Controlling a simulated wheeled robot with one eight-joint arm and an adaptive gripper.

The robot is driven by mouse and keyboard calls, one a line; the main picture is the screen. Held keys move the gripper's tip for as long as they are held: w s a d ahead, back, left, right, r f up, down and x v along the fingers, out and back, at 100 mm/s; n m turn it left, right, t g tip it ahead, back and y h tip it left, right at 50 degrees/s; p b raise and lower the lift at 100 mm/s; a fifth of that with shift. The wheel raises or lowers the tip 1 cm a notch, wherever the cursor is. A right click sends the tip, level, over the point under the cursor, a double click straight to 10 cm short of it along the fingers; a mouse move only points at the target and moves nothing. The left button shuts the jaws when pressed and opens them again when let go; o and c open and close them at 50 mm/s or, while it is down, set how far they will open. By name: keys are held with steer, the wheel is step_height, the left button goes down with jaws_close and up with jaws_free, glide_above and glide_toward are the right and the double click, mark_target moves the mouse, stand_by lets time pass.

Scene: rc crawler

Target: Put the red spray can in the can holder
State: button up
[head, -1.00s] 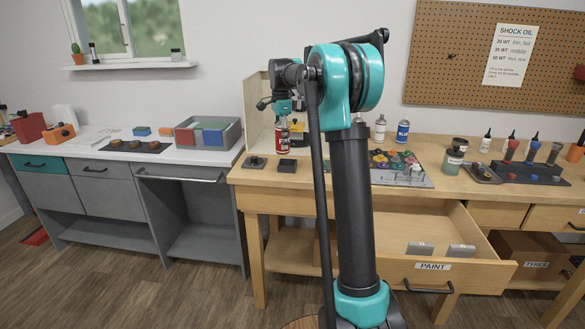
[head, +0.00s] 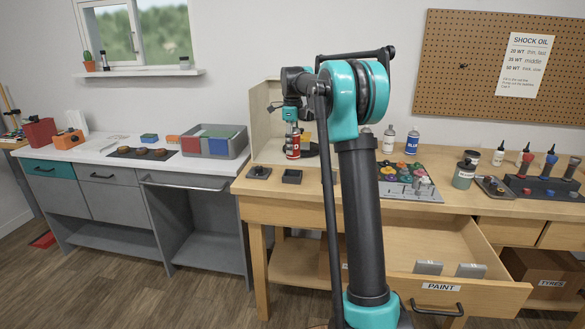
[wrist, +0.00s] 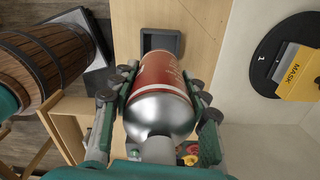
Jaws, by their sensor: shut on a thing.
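The red spray can (head: 293,147) has a silver domed top and is held above the wooden bench near its left end. It also fills the middle of the wrist view (wrist: 160,83), lying between the fingers. My gripper (head: 292,128) is shut on the can; in the wrist view its fingers (wrist: 160,98) press both sides. A small dark square holder (head: 291,176), apparently the can holder, sits near the bench's front edge. It shows in the wrist view (wrist: 162,40) beyond the can's far end. The can appears apart from it.
A dark square block with a knob (head: 258,172) sits left of the holder. A round black disc (wrist: 268,68) with a yellow mask packet (wrist: 300,72) lies by the back panel. Paint pots (head: 402,176) and bottles stand right of my arm. The paint drawer (head: 440,287) is open.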

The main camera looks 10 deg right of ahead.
step_height(320, 180, down, 9)
steer(key=shift+f, duration=0.1)
stand_by(0.4)
steer(key=o, duration=1.3)
step_height(320, 180, up, 12)
steer(key=shift+r, duration=0.1)
